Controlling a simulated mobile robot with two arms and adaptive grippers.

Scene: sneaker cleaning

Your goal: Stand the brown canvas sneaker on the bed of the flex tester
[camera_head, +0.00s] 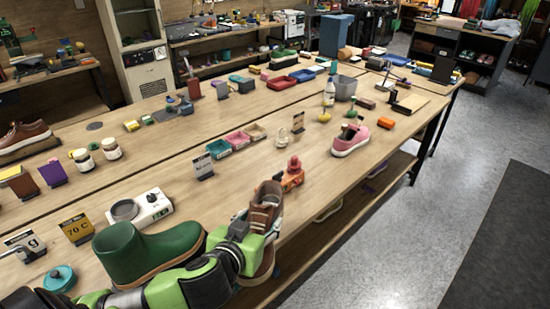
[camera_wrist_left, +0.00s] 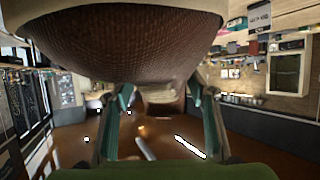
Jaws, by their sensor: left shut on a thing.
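A brown sneaker (camera_head: 264,207) with a pale sole is in my left gripper (camera_head: 246,229), at the front edge of the long wooden table in the head view. The left gripper is shut on it; the arm hides part of the shoe. In the left wrist view, the sneaker's woven brown upper (camera_wrist_left: 125,50) and pale rim fill the top, above the gripper fingers (camera_wrist_left: 158,110). My right gripper is out of view.
A green boot (camera_head: 140,252) stands close left of the held sneaker. An orange device (camera_head: 292,176) is just beyond it. A pink sneaker (camera_head: 350,139) stands farther right. Small trays (camera_head: 237,140) and a white scale-like device (camera_head: 143,209) are on the table. Bare wood lies between the orange device and pink sneaker.

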